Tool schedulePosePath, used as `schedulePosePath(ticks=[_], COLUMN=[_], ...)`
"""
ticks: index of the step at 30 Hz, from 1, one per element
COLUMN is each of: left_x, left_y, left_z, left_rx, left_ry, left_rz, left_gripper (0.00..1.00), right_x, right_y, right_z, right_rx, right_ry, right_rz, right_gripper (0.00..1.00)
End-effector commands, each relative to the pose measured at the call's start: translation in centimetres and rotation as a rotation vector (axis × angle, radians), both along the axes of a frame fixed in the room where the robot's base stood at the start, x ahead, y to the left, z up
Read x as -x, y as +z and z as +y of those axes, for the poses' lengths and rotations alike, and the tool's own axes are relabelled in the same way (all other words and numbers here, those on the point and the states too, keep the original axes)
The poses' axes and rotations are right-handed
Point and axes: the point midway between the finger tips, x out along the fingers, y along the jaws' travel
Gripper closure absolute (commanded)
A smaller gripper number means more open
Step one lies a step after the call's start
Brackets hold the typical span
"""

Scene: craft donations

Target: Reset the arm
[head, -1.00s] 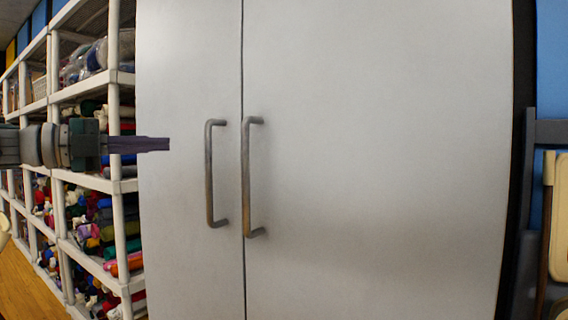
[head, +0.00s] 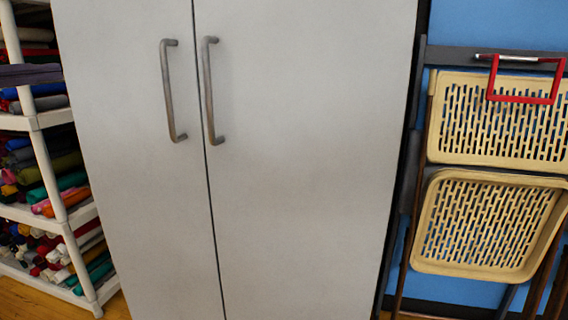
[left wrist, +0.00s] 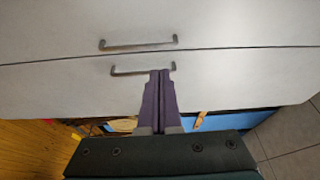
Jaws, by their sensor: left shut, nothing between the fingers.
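My left gripper (head: 30,74) shows at the left edge of the head view, in front of the shelves, with only its purple-grey fingers in the picture. In the left wrist view its fingers (left wrist: 159,92) are together, with nothing between them. They point at a closed grey two-door cabinet (head: 300,200), which also fills the upper part of the left wrist view (left wrist: 230,75). The cabinet has a left handle (head: 168,92) and a right handle (head: 210,92). In the left wrist view the fingertips overlap the nearer handle; I cannot tell whether they touch it. My right gripper is not in view.
White shelves (head: 35,122) with rolled fabrics stand left of the cabinet. A tan folding chair (head: 490,225) with a perforated seat and back leans at the blue wall (head: 490,25) on the right. A red frame-shaped thing (head: 525,98) hangs over it. Wooden floor shows at lower left.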

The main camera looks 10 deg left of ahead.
Motion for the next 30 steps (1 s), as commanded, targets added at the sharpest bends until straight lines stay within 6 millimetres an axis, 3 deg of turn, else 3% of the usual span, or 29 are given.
schedulePosePath(ticks=[1,9,14,17,20,25,30], left_x=[-0.6,-3.0,-2.0,0.7,5.1,15.4,25.5], left_y=[0.2,-1.3,-3.1,-4.9,-6.7,-8.6,-7.8], left_z=[-1.1,-6.9,-11.6,-14.2,-16.2,-19.1,-21.2], left_rx=[0.018,0.173,0.371,0.529,0.674,0.851,0.928], left_ry=[0.007,0.119,0.267,0.411,0.572,0.845,1.052], left_rz=[0.005,0.051,0.167,0.307,0.487,0.842,1.154], left_gripper=[1.00,1.00,1.00,1.00,1.00,1.00,1.00], right_x=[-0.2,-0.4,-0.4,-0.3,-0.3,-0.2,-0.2], right_y=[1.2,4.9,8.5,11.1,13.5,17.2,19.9], right_z=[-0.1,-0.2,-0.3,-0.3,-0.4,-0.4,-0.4], right_rx=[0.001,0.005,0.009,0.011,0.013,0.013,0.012], right_ry=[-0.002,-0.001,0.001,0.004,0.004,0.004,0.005], right_rz=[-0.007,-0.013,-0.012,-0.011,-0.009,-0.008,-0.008], right_gripper=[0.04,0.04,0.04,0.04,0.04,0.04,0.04])
